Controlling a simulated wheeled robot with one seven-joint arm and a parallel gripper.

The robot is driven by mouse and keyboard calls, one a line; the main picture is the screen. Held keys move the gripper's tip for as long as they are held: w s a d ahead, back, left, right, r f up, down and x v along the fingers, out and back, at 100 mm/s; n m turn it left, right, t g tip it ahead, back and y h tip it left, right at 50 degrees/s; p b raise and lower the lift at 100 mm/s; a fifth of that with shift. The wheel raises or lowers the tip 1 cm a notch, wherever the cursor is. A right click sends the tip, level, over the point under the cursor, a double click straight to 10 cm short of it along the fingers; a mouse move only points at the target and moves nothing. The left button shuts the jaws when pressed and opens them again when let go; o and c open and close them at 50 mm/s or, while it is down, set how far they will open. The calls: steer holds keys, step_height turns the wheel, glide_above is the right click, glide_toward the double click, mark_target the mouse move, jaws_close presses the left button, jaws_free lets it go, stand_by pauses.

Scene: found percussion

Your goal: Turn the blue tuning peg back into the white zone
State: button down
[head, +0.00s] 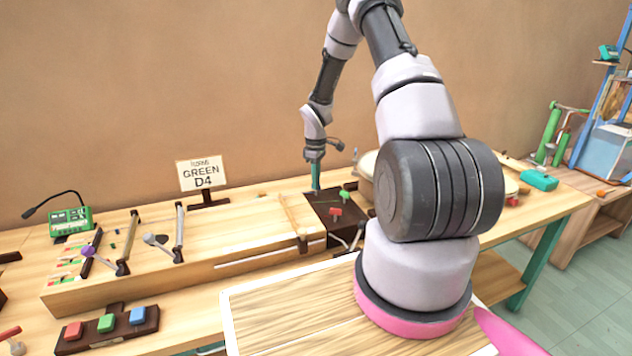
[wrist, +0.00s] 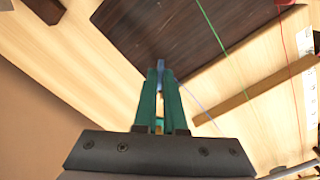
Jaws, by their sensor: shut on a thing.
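The blue tuning peg (wrist: 162,65) shows in the wrist view between the tips of my teal gripper fingers (wrist: 161,80), at the edge of the dark brown peg block (wrist: 165,30). My gripper is shut on the peg. In the head view my gripper (head: 316,176) points down at the back left of the dark block (head: 318,205); the blue peg cannot be made out there. A green peg (head: 345,196) and a red peg (head: 335,211) stand on the block. I cannot make out the white zone or the peg's angle.
A wooden string board (head: 240,232) runs left from the block. A sign (head: 201,174) reading GREEN D4 stands behind it. A green tuner box (head: 70,224) is at left; a strip with red, green and blue buttons (head: 108,330) is in front. My arm hides much of the right side.

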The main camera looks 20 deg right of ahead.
steer(key=shift+n, duration=1.5)
steer(key=c, duration=1)
jaws_free()
steer(key=shift+r, duration=0.1)
step_height(320, 180, up, 11)
steer(key=shift+f, duration=0.2)
